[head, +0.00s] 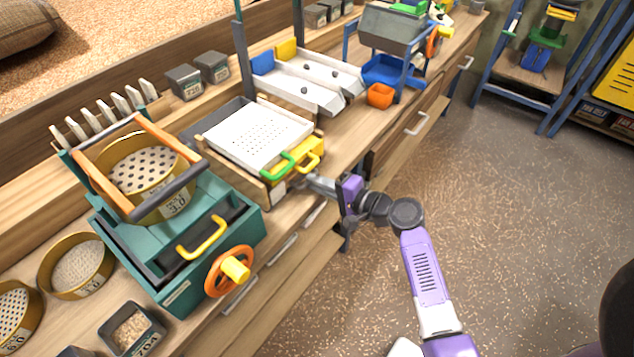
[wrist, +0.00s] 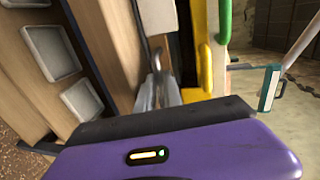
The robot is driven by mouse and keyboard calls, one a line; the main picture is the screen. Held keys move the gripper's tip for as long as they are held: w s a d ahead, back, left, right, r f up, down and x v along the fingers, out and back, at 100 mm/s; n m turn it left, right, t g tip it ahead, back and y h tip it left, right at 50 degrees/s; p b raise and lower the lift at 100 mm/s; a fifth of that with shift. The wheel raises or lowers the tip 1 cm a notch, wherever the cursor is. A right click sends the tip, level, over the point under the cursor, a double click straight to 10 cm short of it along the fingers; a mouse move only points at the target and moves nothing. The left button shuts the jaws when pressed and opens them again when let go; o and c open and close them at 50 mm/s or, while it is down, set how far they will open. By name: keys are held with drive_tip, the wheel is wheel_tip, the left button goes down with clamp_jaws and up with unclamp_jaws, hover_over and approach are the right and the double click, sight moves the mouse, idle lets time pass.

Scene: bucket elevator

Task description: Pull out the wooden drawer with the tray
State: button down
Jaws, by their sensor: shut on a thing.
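The wooden drawer (head: 233,168) is a pale wooden box on the bench. A white perforated tray (head: 258,133) lies over it. A green handle (head: 279,167) and a yellow handle (head: 308,164) stand at its front right. My gripper (head: 312,182) is at the drawer's front, beside the yellow handle. In the wrist view, my gripper's fingers (wrist: 158,84) are close together against the front, next to the yellow part (wrist: 200,60) and the green handle (wrist: 224,20). My gripper is shut on the drawer's front; the gripped part is mostly hidden by the fingers.
A teal machine (head: 150,245) with an orange wheel (head: 230,271) stands left of the drawer. Bench drawers with metal handles line the front. The speckled floor (head: 500,190) is clear.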

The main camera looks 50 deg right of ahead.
drive_tip(key=shift+s, duration=0.1)
drive_tip(key=f+v, duration=0.2)
drive_tip(key=v, duration=1.1)
drive_tip(key=shift+s+f+b, duration=0.3)
drive_tip(key=shift+f, duration=0.1)
drive_tip(key=c, duration=1.8)
unclamp_jaws()
drive_tip(key=shift+o, duration=0.2)
drive_tip(key=v, duration=0.7)
drive_tip(key=shift+s+r+b, duration=0.2)
drive_tip(key=shift+s+b, duration=0.1)
drive_tip(key=shift+b, duration=0.1)
